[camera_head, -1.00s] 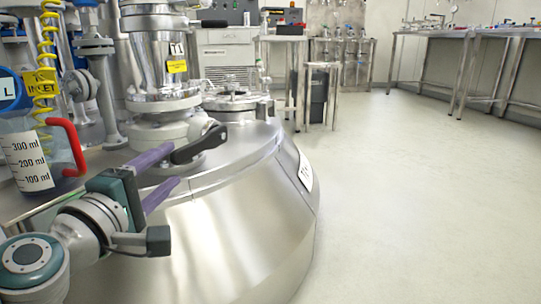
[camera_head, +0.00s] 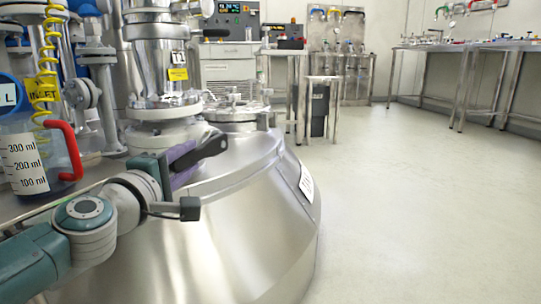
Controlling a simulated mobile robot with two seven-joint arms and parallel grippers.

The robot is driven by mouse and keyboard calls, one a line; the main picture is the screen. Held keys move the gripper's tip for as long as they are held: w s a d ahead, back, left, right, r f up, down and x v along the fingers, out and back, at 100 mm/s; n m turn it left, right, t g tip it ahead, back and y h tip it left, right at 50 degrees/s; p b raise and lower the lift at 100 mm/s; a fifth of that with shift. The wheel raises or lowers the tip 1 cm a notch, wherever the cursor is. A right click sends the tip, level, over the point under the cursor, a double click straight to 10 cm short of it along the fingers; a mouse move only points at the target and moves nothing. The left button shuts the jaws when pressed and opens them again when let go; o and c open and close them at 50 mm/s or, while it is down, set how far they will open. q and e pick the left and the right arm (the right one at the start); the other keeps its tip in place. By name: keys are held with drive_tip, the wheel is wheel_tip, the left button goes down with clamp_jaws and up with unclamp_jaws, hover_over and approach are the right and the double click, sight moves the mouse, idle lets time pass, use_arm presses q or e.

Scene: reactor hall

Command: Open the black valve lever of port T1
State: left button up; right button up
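The black valve lever (camera_head: 212,147) sits at the white valve body (camera_head: 163,133) under a steel column and points right and slightly up. The tag (camera_head: 179,58) on the column is too small to read surely. My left gripper (camera_head: 184,164) comes in from the lower left. Its two purple fingers are apart, one above and one below the inner part of the lever. The lever appears to lie between them; I cannot tell whether they touch it. My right gripper is not in view.
A beaker (camera_head: 27,160) with a red handle (camera_head: 72,150) stands at the left, close to my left arm. The domed steel vessel (camera_head: 245,215) fills the area below the lever. Open floor (camera_head: 420,200) lies to the right, with benches (camera_head: 470,46) behind.

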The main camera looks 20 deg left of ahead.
use_arm(q)
clamp_jaws()
idle(1.0)
